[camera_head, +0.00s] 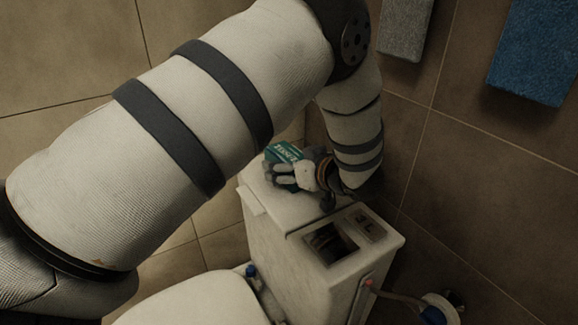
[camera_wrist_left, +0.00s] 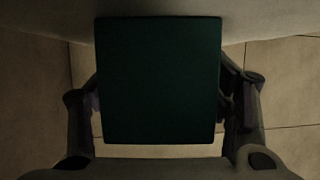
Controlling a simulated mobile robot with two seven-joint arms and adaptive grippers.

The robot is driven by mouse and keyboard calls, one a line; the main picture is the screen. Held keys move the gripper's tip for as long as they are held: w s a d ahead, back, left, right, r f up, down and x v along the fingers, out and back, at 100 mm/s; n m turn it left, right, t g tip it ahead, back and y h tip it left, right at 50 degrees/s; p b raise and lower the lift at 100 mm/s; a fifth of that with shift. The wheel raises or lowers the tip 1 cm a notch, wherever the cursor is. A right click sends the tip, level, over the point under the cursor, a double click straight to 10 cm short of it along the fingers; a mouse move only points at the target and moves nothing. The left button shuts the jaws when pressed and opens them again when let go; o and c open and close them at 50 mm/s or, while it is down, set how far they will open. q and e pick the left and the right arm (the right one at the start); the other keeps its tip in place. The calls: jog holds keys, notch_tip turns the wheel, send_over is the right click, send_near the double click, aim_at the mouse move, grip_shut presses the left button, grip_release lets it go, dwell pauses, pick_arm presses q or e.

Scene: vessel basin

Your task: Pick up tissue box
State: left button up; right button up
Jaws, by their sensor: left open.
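The tissue box (camera_head: 284,152) is green with white lettering and sits at the far end of the toilet tank top, partly hidden by my left gripper (camera_head: 297,172). In the left wrist view the box (camera_wrist_left: 160,80) is a dark green block filling the middle. The fingers of my left gripper (camera_wrist_left: 160,105) stand on both sides of it. The gripper is open around the box; whether a finger touches it is too dark to tell. My right gripper is in neither view.
The white tank (camera_head: 262,225) has an opening (camera_head: 328,243) and a small labelled panel (camera_head: 365,224) on top. Tiled walls stand close behind and right. Grey (camera_head: 405,28) and blue (camera_head: 532,50) towels hang above. A brush-like item (camera_head: 405,300) is at lower right.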

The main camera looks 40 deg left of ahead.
pick_arm(q)
jog(key=shift+a+f, duration=0.1)
jog(key=shift+a, duration=0.15)
jog(key=shift+w+d, duration=0.1)
jog(key=c, duration=1.3)
jog(key=shift+o, duration=0.2)
